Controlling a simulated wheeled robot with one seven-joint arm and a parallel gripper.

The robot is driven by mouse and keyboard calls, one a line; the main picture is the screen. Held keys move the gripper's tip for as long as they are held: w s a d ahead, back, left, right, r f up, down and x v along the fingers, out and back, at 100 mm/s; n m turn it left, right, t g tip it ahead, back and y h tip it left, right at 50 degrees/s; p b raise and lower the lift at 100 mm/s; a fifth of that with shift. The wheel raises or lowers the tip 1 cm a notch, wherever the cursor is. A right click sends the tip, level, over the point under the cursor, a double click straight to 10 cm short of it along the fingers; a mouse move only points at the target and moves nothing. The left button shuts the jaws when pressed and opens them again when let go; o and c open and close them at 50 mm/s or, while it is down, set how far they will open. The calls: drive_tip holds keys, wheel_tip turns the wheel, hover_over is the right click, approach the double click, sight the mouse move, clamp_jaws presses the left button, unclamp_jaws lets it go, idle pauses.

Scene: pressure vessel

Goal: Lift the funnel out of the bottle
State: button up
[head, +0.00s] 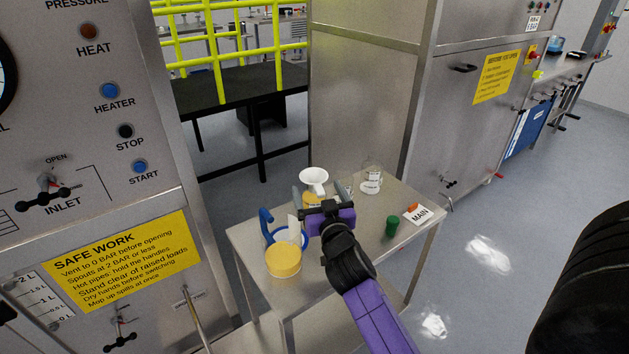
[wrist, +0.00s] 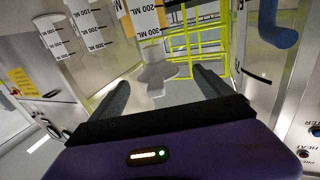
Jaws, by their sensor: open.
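The white funnel (head: 313,176) sits mouth up in the neck of a bottle (head: 311,199) with yellow contents, on the steel table (head: 251,238). My gripper (head: 317,190) is open in front of the bottle, and its fingers point toward the funnel. In the wrist view the pale funnel (wrist: 154,77) shows between the two spread fingers of my gripper (wrist: 160,82). The fingers do not visibly press on it. The gripper hides much of the bottle in the head view.
A blue-handled jug (head: 283,260) with yellow contents stands front left. Clear glassware (head: 372,180) stands right of the bottle. A green cap (head: 392,225) and a MAIN card (head: 419,215) lie at the right. The control panel (head: 100,150) rises at left.

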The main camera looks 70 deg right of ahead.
sight(317, 183)
drive_tip(key=x, duration=0.1)
drive_tip(key=p+x, duration=0.1)
drive_tip(key=x, duration=0.1)
drive_tip(key=p+x, duration=0.1)
drive_tip(key=shift+d+r, duration=0.25)
drive_tip(key=shift+r, duration=0.05)
drive_tip(key=shift+w+d+f, duration=0.15)
drive_tip(key=shift+w+d, duration=0.1)
drive_tip(key=shift+d, duration=0.1)
drive_tip(key=c, duration=1.3)
drive_tip(key=shift+c, duration=0.3)
drive_tip(key=shift+p, duration=0.35)
